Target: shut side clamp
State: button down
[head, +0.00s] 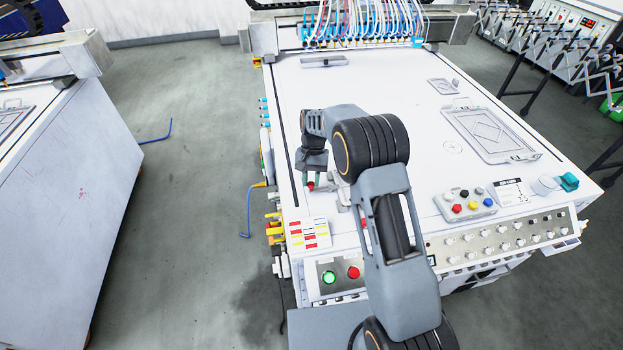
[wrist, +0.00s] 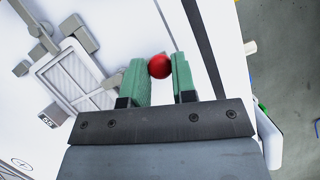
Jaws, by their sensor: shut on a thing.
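In the wrist view, a round red knob (wrist: 159,66) sits between the two green finger pads of my gripper (wrist: 160,82). It is the end of what looks like the side clamp's handle; the rest of the handle is hidden. The gripper is shut on it. In the head view, my gripper (head: 312,184) is low over the left part of the white table, with the red knob (head: 310,186) just showing at its fingertips. A grey clamp body (wrist: 75,34) and a light ribbed plate (wrist: 75,75) lie left of the fingers in the wrist view. How far the clamp is closed cannot be told.
The white table (head: 400,100) is mostly clear in the middle. A grey framed plate (head: 490,135) lies at its right. A button box (head: 466,204) and a control panel with a green button (head: 329,277) are near the front edge. Tubes and nozzles (head: 365,25) stand at the back.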

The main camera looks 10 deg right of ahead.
jog(key=c, duration=0.9)
grip_release()
jog(key=v, duration=1.3)
jog(key=shift+w+r, duration=0.2)
jog(key=shift+r, duration=0.1)
